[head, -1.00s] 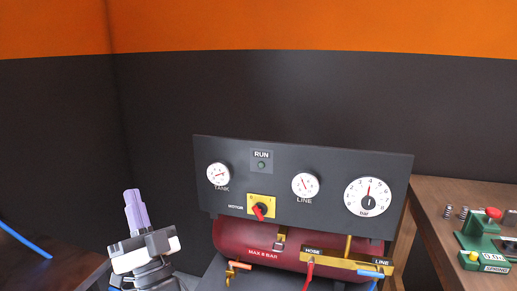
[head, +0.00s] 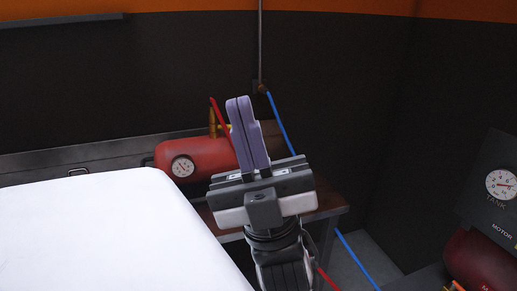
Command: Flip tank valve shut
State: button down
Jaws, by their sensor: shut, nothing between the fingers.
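I cannot tell whether the fingers touch anything.
A large white surface (head: 100,225) fills the lower left. A blue hose (head: 280,128) hangs from a wall pipe (head: 260,50) behind my gripper. The dark panel (head: 490,165) with the TANK gauge and a larger red tank (head: 485,262) stand at the right edge.

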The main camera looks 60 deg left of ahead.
aim_at(213, 128)
jog(key=u, duration=1.95)
